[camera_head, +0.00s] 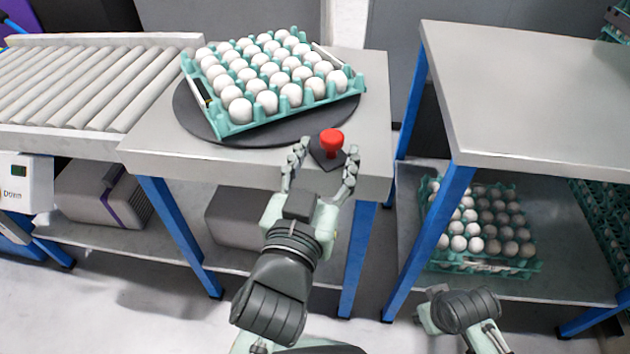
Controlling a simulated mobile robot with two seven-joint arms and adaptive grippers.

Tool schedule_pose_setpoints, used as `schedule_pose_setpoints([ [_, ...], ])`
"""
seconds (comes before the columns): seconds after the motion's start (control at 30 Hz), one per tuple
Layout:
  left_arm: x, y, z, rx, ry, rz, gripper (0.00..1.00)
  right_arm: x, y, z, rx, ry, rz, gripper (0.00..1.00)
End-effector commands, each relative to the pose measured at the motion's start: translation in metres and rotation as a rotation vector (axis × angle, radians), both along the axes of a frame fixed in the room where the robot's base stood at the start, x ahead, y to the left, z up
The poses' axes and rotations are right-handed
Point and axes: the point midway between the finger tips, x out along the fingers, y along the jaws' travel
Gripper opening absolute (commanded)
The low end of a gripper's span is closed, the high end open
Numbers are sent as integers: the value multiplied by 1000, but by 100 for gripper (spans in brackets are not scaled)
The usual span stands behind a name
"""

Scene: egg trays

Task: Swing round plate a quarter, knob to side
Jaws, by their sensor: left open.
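The round dark plate (270,135) lies on the grey table and bears a teal egg tray (240,128) full of white eggs. The tray sits at an angle, with its lower edge rising to the right. A red knob (332,139) stands on a dark tab (327,158) at the plate's front right edge, pointing toward me. My left gripper (326,149) is open, with one finger on each side of the knob and tab. Gaps show between the fingers and the knob.
A roller conveyor (90,85) adjoins the table (150,150) on the left. A second table (530,100) stands at the right, past a gap. Its lower shelf (540,285) holds another egg tray (465,265). Grey boxes (240,215) sit on the shelf under the conveyor and table.

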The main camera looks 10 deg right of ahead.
Motion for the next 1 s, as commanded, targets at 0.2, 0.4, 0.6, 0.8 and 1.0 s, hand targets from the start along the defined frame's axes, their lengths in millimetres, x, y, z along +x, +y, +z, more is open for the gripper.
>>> schedule_pose_setpoints([
  [0.2,-45,19,-1,-1,6,0,53,1,0,0,0,-1,-1,26],
  [0.4,-69,30,-1,0,2,0,53,1,0,1,0,-1,-1,26],
  [0.6,-77,33,1,0,-2,0,53,1,0,1,0,-1,-1,26],
  [0.8,-77,33,1,0,-2,0,53,1,0,1,0,-1,-1,26],
  [1.0,-69,42,-2,184,-165,-32,29,0,0,1,-1,-1,-1,26],
])
